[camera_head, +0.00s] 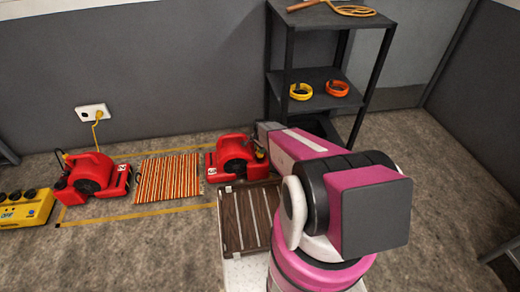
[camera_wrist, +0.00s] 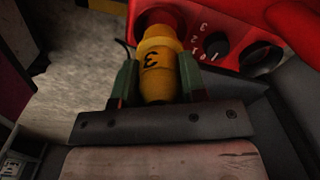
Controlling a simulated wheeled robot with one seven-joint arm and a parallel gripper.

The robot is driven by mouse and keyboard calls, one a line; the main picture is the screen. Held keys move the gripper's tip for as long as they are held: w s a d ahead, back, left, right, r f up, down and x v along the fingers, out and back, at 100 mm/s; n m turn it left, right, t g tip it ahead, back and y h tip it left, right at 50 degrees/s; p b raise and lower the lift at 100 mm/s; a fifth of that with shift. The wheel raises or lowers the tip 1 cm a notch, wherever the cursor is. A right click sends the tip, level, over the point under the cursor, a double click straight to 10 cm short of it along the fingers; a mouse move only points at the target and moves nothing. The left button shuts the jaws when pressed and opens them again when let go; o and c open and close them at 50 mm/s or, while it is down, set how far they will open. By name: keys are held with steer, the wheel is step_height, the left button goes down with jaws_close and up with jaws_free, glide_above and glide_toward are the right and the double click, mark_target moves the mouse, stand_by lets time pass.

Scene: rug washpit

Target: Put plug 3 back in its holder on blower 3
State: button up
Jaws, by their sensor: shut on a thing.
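My gripper (camera_wrist: 158,78) is shut on a yellow plug (camera_wrist: 157,72) with a black 3 on its side. The plug's far end meets a round red opening (camera_wrist: 160,20) on a red blower (camera_wrist: 222,18) in the wrist view. It looks lined up with that opening, but I cannot tell how deep it sits. A black dial with numbers is on the blower, right of the plug. In the head view the right-hand red blower (camera_head: 232,153) stands at my arm's end; my arm hides the plug and most of the gripper there.
A second red blower (camera_head: 91,174) stands left, beyond a striped rug (camera_head: 168,178). A yellow box (camera_head: 24,207) with knobs is at far left. A dark shelf rack (camera_head: 322,75) holding yellow and orange rings stands behind my arm. A slatted wooden board (camera_head: 233,222) lies in front.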

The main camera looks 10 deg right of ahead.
steer(key=shift+f, duration=1.65)
steer(key=o, duration=1.1)
steer(key=shift+c, duration=0.2)
step_height(320, 180, up, 11)
steer(key=shift+s+f, duration=0.1)
